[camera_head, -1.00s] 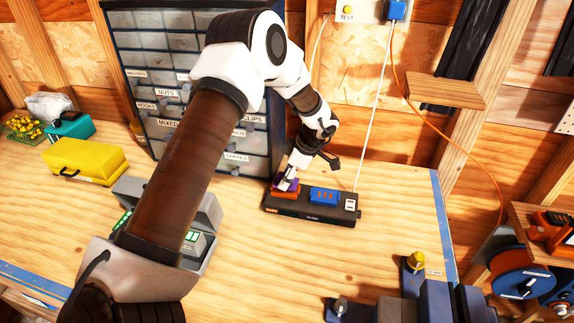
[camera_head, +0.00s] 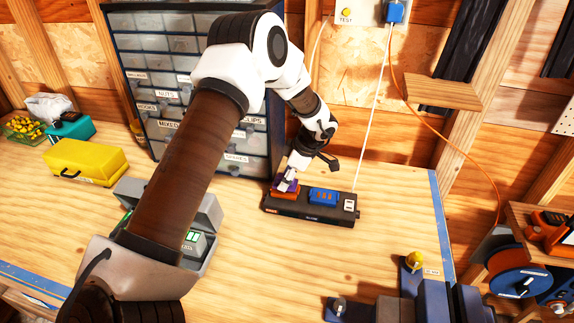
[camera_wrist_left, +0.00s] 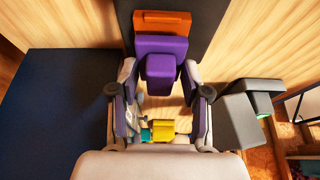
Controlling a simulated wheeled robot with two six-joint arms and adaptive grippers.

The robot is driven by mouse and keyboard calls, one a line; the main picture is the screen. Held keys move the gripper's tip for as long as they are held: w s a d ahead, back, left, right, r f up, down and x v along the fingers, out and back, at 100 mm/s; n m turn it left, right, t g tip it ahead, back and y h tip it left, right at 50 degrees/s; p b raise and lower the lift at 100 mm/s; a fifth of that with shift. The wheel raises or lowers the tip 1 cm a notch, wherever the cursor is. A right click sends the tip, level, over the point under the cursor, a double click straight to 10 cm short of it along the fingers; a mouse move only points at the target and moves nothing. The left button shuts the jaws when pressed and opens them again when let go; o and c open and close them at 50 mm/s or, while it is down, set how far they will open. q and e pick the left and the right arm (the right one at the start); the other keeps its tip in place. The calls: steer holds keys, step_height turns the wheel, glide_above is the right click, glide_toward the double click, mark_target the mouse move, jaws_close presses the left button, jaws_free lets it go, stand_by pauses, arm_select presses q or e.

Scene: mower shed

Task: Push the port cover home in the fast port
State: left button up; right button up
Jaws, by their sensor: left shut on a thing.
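A long black charging unit (camera_head: 312,215) lies on the bench, with an orange port part (camera_head: 280,194) at its left end and a blue block beside it. My left gripper (camera_head: 288,181) is over that orange end, pointing down. It is shut on a purple piece (camera_wrist_left: 162,48), which I take to be the port cover. In the left wrist view the purple piece sits between both fingers, right against or over the orange part (camera_wrist_left: 163,20). I cannot tell how far it is seated, as the gripper hides part of it. My right gripper is not in view.
The blue block (camera_head: 324,196) sits close to the gripper's right. A drawer cabinet (camera_head: 165,75) stands behind on the left. A grey open case (camera_head: 205,215) and a yellow case (camera_head: 85,160) lie left. A white cable (camera_head: 374,110) drops behind the unit.

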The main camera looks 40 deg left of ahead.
arm_select(q)
steer(key=shift+f+b, duration=0.4)
steer(key=shift+f, duration=0.3)
steer(key=o, duration=1.2)
steer(key=v, duration=1.2)
steer(key=shift+f, duration=0.1)
